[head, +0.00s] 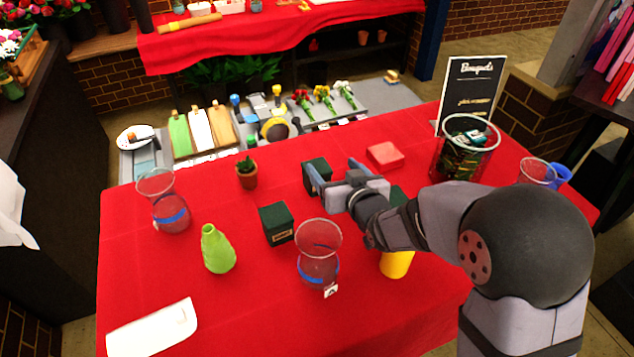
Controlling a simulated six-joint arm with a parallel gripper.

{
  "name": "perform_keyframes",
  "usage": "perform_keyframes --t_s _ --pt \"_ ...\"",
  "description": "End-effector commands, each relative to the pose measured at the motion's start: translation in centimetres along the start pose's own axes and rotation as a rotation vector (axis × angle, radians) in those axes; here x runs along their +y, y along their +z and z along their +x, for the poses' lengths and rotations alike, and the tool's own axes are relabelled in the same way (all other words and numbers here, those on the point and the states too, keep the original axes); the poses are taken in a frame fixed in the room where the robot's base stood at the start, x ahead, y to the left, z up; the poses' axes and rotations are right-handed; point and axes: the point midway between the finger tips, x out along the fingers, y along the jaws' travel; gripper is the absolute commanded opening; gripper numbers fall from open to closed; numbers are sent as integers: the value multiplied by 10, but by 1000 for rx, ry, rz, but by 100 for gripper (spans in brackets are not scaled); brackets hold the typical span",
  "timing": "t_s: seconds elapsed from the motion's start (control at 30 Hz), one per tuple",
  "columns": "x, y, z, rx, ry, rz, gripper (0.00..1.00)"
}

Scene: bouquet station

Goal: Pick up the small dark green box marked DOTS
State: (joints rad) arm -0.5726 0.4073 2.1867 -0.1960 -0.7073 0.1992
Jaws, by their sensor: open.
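Three dark green boxes are on the red table. One box (277,224) stands near the middle with a small pale label on its front; I cannot read the label for sure. A second box (317,168) is farther back, partly hidden behind a finger of my gripper. A third (398,196) is mostly hidden behind my arm. I cannot tell which is marked DOTS. My gripper (332,167) is open, its fingers pointing toward the back of the table. Its left finger overlaps the second box in the picture; whether they touch is unclear. Nothing shows between the fingers.
A clear glass vase (319,252) stands in front of the labelled box, a green vase (217,250) to its left. A potted plant (247,175), red box (385,155), yellow cup (397,264) and another glass vase (163,203) stand around. The front centre-left is clear.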

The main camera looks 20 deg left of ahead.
Motion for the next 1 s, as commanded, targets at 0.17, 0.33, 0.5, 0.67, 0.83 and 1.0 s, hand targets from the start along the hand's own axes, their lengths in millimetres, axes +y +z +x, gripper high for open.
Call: perform_keyframes --t_s 0.17,0.33,0.5,0.67,0.83,1.0 --pt "-14 29 -3 -67 -49 -104 72" --pt "-15 32 -2 -75 -55 -118 72" --pt "-16 31 6 -75 -54 -115 72" --pt "-16 31 16 -74 -53 -114 72" --pt "-16 31 18 -73 -53 -113 72" --pt "-17 27 26 -73 -54 -113 72"
